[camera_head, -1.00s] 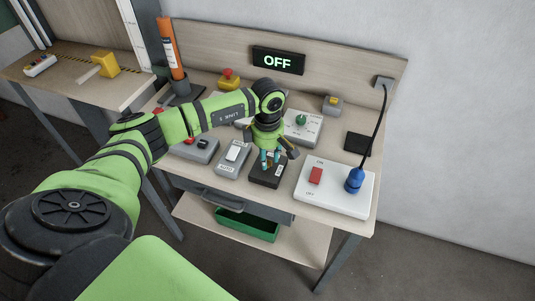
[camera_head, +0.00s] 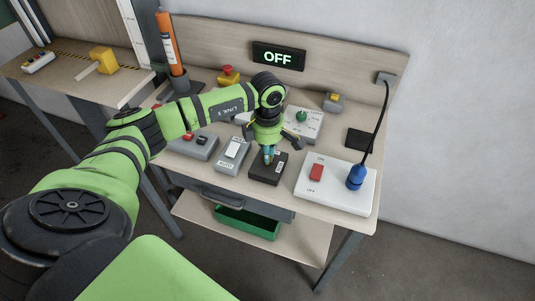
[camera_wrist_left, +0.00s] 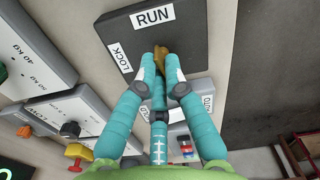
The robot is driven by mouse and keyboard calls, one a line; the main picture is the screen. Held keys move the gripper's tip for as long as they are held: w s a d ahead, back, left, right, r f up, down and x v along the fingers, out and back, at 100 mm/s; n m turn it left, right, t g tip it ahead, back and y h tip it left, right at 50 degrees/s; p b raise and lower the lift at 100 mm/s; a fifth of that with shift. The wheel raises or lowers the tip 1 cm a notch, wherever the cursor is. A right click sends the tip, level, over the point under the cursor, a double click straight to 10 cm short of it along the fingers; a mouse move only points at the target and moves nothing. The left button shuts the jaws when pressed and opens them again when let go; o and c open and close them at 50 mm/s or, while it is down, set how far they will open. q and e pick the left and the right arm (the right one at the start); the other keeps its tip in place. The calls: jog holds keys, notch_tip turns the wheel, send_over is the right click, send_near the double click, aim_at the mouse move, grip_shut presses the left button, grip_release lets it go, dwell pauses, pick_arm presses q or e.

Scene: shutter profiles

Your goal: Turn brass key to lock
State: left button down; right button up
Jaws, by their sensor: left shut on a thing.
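The brass key (camera_wrist_left: 161,57) stands in a dark key-switch box, which shows in the head view (camera_head: 262,175) and in the left wrist view (camera_wrist_left: 190,30). The box has a RUN label (camera_wrist_left: 152,16) and a LOCK label (camera_wrist_left: 120,57). My left gripper (camera_wrist_left: 160,75) is shut on the key with its teal fingers; it also shows in the head view (camera_head: 268,157). The fingers hide part of the key, and I cannot tell its exact turn angle. A display (camera_head: 278,60) on the back board reads OFF. My right gripper is not in view.
A green-knob box (camera_head: 301,122) is behind. A green bin (camera_head: 247,223) sits on the shelf below.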

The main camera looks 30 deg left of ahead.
pick_arm(q)
jog(key=n+b, duration=0.1)
jog(key=n, duration=0.2)
jog(key=shift+f+n+b, duration=0.1)
jog(key=shift+n+b, duration=0.2)
jog(key=shift+b, duration=0.05)
jog(key=n+b, duration=0.1)
jog(key=n, duration=0.2)
jog(key=shift+a+n, duration=0.1)
jog(key=shift+n, duration=0.2)
jog(key=n+b, duration=0.1)
jog(key=n, duration=0.3)
jog(key=shift+s+n+b, duration=0.1)
jog(key=shift+n+b, duration=0.2)
jog(key=shift+b, duration=0.1)
jog(key=shift+n+b, duration=0.35)
jog(key=shift+n, duration=1.35)
jog(key=c, duration=1.3)
grip_release()
notch_tip(320, 180, up, 12)
jog(key=shift+r, duration=0.15)
